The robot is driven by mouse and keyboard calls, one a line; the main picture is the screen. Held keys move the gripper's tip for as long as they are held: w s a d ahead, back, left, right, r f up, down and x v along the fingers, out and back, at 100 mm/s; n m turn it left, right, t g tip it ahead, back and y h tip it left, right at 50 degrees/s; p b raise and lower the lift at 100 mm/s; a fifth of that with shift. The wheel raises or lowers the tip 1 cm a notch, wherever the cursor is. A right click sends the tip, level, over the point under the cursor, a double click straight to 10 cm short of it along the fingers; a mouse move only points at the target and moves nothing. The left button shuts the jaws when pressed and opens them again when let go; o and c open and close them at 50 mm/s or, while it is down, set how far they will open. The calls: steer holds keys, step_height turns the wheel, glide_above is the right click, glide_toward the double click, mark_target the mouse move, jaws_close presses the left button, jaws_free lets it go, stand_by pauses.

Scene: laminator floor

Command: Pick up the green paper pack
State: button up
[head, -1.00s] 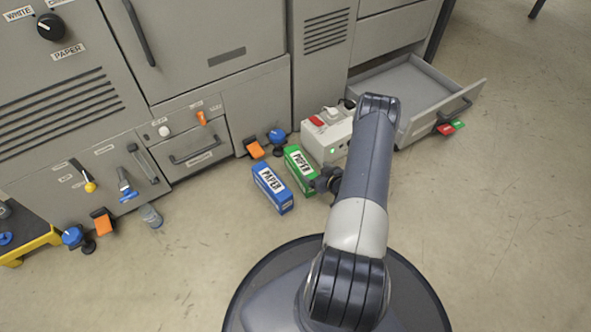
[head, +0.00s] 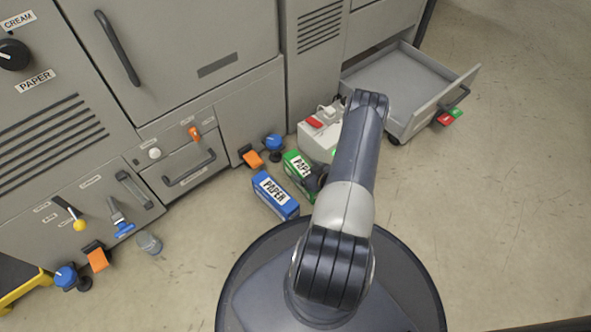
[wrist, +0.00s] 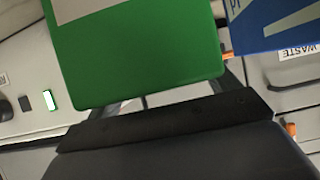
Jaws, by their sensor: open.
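The green paper pack (head: 298,172) stands on the floor in front of the grey machine, partly hidden by my arm and gripper in the head view. My gripper (head: 318,178) is at its right end, open. In the wrist view the green pack (wrist: 140,55) looms large right in front of the gripper. Parts of the fingers show near its lower left and right edges, and their tips are hidden. I cannot tell whether they touch it.
A blue paper pack (head: 275,196) stands close on the left of the green one. A light box with a red switch (head: 315,124) is just behind. An open drawer (head: 461,92) juts out at the right. Floor at the right is clear.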

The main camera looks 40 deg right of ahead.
steer(key=shift+f, duration=0.1)
jaws_close()
stand_by(0.9)
